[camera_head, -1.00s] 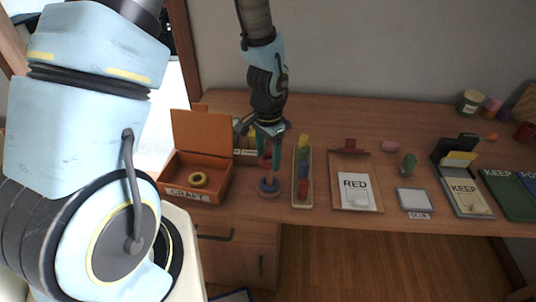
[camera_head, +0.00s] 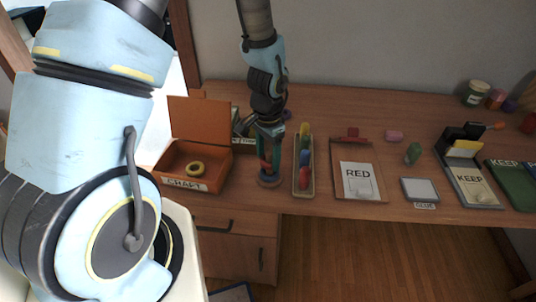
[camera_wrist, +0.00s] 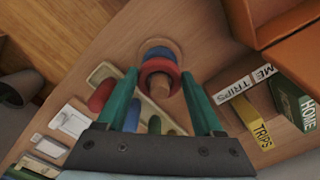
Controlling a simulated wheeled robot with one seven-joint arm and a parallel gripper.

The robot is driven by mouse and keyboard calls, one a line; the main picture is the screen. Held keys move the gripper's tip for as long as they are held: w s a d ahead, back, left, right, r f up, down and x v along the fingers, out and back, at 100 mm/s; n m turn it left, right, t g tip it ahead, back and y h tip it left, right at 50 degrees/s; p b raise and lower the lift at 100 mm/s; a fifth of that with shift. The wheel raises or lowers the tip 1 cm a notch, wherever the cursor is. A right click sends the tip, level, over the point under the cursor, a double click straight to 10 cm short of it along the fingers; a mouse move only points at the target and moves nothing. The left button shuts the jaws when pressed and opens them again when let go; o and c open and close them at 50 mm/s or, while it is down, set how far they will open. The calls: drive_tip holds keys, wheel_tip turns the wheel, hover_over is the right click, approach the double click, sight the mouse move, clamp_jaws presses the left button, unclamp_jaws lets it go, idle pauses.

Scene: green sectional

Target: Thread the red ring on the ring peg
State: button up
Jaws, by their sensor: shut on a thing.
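The red ring (camera_wrist: 174,67) is between the green fingertips of my gripper (camera_wrist: 161,76) in the wrist view, and my gripper is shut on it. The wooden ring peg (camera_wrist: 159,87) shows through the ring's opening. Whether the ring is around the peg or just above its tip is hard to tell. A blue ring (camera_wrist: 157,51) lies lower, at the peg's base. In the head view my gripper (camera_head: 268,160) points down over the peg's base (camera_head: 269,182), with the red ring (camera_head: 264,166) partly hidden by the fingers.
A tray of colored pieces (camera_head: 303,190) stands close on the right. An orange open craft box (camera_head: 205,128) with a yellow ring (camera_head: 195,168) stands on the left. A clipboard marked RED (camera_head: 340,192) lies farther right. Books (camera_wrist: 290,100) stand behind the peg.

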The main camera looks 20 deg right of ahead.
drive_tip(key=shift+f+b, duration=0.95)
drive_tip(key=shift+f, duration=0.45)
drive_tip(key=o, duration=1.3)
drive_tip(key=shift+r, duration=0.1)
wheel_tip(320, 180, up, 11)
drive_tip(key=shift+f+b, duration=0.2)
drive_tip(key=shift+b, duration=0.45)
drive_tip(key=shift+s, duration=0.1)
